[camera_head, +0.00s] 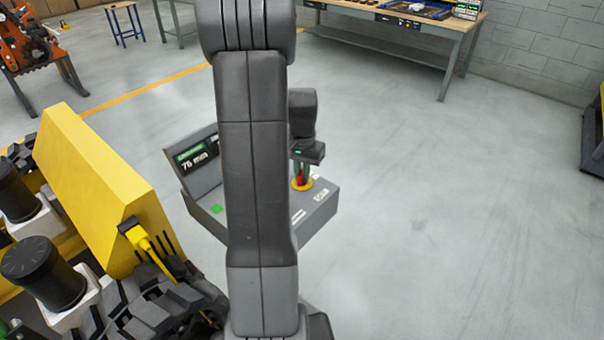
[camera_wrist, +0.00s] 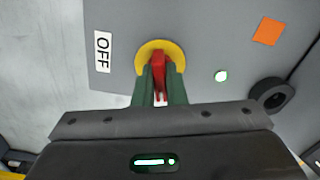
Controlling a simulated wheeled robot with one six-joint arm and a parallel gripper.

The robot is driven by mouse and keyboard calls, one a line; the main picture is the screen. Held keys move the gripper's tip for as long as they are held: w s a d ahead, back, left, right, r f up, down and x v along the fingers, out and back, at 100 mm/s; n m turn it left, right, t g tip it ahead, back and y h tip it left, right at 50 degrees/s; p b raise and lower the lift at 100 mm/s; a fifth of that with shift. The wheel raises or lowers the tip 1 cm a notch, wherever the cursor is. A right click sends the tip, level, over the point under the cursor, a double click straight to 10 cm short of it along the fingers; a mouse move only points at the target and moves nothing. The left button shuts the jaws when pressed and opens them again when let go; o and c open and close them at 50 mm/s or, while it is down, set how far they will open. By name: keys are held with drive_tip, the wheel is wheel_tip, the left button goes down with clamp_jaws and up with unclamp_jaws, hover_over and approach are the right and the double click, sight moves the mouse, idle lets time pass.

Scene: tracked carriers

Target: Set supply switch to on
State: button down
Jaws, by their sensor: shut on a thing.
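The supply switch has a red handle (camera_wrist: 160,72) on a round yellow base (camera_wrist: 152,50), set in a grey panel. In the wrist view a white OFF label (camera_wrist: 103,52) is left of the switch. In the head view the red handle (camera_head: 298,175) stands over its yellow base (camera_head: 302,184) on the grey console (camera_head: 315,208). My gripper (camera_wrist: 161,85) is shut on the red handle, with its green fingers on both sides of it. The fingers hide part of the handle. My arm hides the middle of the console in the head view.
A display reading 76 mm (camera_head: 195,158) stands at the console's back left. A yellow tracked carrier (camera_head: 100,180) with black tracks is close on the left. A workbench (camera_head: 400,30) is at the back. The floor on the right is clear.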

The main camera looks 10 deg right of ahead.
drive_tip(key=shift+r+m, duration=0.1)
drive_tip(key=shift+m, duration=1.4)
drive_tip(key=c, duration=1.5)
unclamp_jaws()
wheel_tip(320, 180, up, 14)
drive_tip(key=shift+f+b, duration=0.1)
drive_tip(key=shift+b, duration=0.3)
drive_tip(key=shift+f, duration=0.1)
